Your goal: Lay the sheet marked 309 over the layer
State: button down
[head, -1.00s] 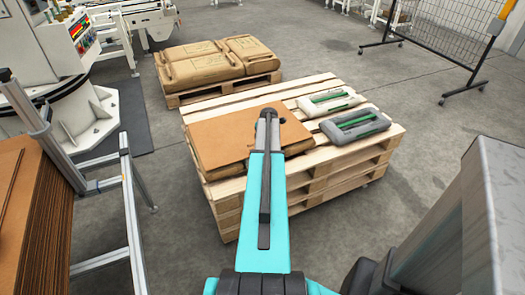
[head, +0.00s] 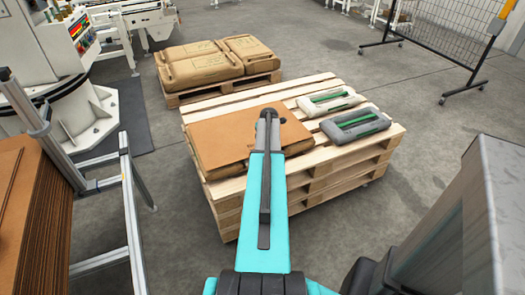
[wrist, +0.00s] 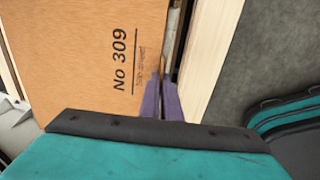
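The brown sheet marked 309 (head: 228,141) lies flat, or nearly so, over a layer of sacks (head: 205,171) on the near pallet. Only the layer's brown edge shows under it. In the wrist view the sheet (wrist: 75,50) fills the upper left, with its "No 309" print upright along it. My gripper (head: 268,113) is at the sheet's right side in the head view. In the wrist view the two purple fingers (wrist: 161,84) are close together at the sheet's edge and appear shut on it. The exact contact at the fingertips is small and hard to see.
A pale bag (head: 327,99) and a grey bag (head: 355,125), both with green marks, lie on the right of the wooden pallet (head: 240,96). Brown sacks (head: 205,64) sit on another pallet behind. A metal frame (head: 132,190) and brown sheets (head: 40,215) stand at left.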

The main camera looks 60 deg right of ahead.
jog(key=shift+f, duration=0.35)
dwell(0.3)
jog(key=c, duration=1.9)
grip_release()
jog(key=v, duration=1.4)
jog(key=shift+b, duration=0.35)
jog(key=shift+f, duration=0.1)
